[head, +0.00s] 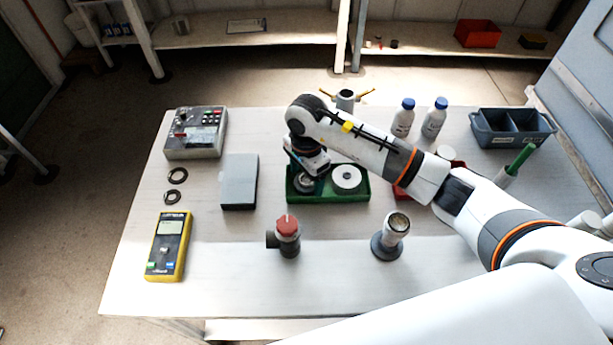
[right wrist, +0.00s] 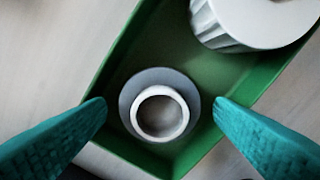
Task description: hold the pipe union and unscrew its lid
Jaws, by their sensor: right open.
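A green tray (head: 330,198) stands mid-table, and it fills much of the right wrist view (right wrist: 112,72). In it lies a grey flanged ring with a white tube mouth (right wrist: 160,112), opening upward, partly hidden by my arm in the head view. Beside it is a white ribbed round cap (right wrist: 255,22), also in the head view (head: 347,177), apart from the ring. I cannot tell for sure which piece is the pipe union. My right gripper (right wrist: 160,104) is open and empty, its teal fingers either side of the grey ring. My left gripper is not in view.
A red-capped grey fitting (head: 287,237) and a tilted grey-white pipe piece on a round base (head: 391,237) stand in front of the tray. A grey box (head: 239,182) and yellow meter (head: 168,245) are left. Bottles (head: 403,118) and a dark bin (head: 511,128) are behind right.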

